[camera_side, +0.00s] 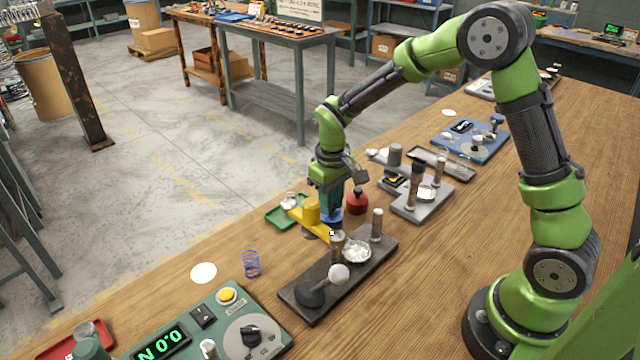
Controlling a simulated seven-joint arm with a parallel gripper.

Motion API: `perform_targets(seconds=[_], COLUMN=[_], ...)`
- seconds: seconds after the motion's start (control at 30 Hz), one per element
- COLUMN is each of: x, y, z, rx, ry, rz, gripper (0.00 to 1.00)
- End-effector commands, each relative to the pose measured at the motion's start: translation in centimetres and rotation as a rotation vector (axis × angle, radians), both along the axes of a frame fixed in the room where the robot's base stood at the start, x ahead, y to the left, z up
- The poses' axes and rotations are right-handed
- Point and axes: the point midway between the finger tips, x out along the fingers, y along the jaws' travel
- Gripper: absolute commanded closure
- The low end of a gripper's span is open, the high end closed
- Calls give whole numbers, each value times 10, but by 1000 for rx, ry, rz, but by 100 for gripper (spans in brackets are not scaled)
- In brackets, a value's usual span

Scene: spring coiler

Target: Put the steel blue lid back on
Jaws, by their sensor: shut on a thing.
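My gripper (331,208) points down near the middle of the picture, shut on a small blue round piece that looks like the steel blue lid (332,217). The lid is low, at the fingertips, beside a yellow block with an arm (308,211) and behind the dark coiler plate. The gripper and the yellow part partly hide the lid's surroundings. I cannot tell whether the lid touches anything below, and I cannot make out the container it belongs to.
The dark plate (292,290) with posts and a ball-topped lever (339,274) stands just in front. A red pot (357,202) stands close right, a green tray (275,218) left.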

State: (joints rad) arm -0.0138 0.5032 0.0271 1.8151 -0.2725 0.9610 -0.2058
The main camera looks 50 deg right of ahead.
Motion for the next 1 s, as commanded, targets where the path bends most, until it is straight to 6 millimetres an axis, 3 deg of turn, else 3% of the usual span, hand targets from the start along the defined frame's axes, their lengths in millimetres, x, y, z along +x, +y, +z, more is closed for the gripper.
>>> perform_targets(seconds=[0.67, 0.7, 0.8, 0.87, 1.0], x=[0, 0, 0, 0, 0], y=[0, 0, 0, 0, 0], z=[-9, -9, -9, -9, -9], rx=[0, 0, 0, 0, 0], ry=[0, 0, 0, 0, 0], rz=[0, 0, 0, 0, 0], gripper=[93, 70, 55, 46, 46])
